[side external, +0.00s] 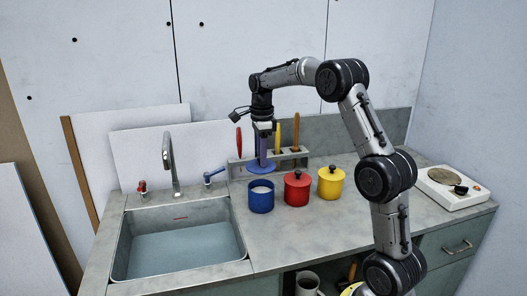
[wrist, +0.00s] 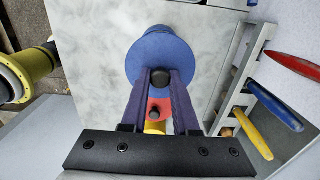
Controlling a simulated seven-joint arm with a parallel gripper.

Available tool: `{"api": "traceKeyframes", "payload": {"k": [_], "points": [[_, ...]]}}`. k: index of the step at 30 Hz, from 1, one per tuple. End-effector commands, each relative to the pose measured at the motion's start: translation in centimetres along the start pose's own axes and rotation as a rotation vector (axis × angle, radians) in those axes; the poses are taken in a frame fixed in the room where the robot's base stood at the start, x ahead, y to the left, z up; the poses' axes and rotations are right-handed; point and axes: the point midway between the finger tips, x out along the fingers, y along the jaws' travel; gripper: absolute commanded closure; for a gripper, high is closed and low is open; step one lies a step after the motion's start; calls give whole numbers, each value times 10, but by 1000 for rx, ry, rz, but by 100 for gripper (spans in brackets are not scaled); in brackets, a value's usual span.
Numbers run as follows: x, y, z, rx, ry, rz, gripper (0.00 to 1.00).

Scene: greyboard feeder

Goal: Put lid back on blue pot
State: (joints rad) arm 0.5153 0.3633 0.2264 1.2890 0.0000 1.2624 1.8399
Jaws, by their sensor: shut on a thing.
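The blue pot (side external: 261,199) stands uncovered on the counter behind the sink's right edge, with something white visible inside. My gripper (side external: 262,157) points down above it and is shut on the dark knob of the blue lid (side external: 262,169). The lid looks roughly level and apart from the pot, appearing just above its rim; I cannot tell how exactly it lines up.
A lidded red pot (side external: 297,190) and a lidded yellow pot (side external: 331,184) stand close to the right. Behind is a rack (side external: 294,156) with upright red, blue and yellow handles. The sink (side external: 183,245) and faucet (side external: 170,165) are left, a hot plate (side external: 450,186) far right.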

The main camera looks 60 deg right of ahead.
Motion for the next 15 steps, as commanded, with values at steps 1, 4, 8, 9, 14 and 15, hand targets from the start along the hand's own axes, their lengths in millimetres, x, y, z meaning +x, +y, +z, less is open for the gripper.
{"api": "traceKeyframes", "payload": {"k": [1,4,8,9,14,15], "points": [[2,0,0,1,0,0,100],[10,0,0,1,1,2,100],[21,1,0,1,1,3,100],[25,1,0,1,1,2,100],[39,1,0,1,1,2,100],[43,1,0,1,1,3,100]]}}
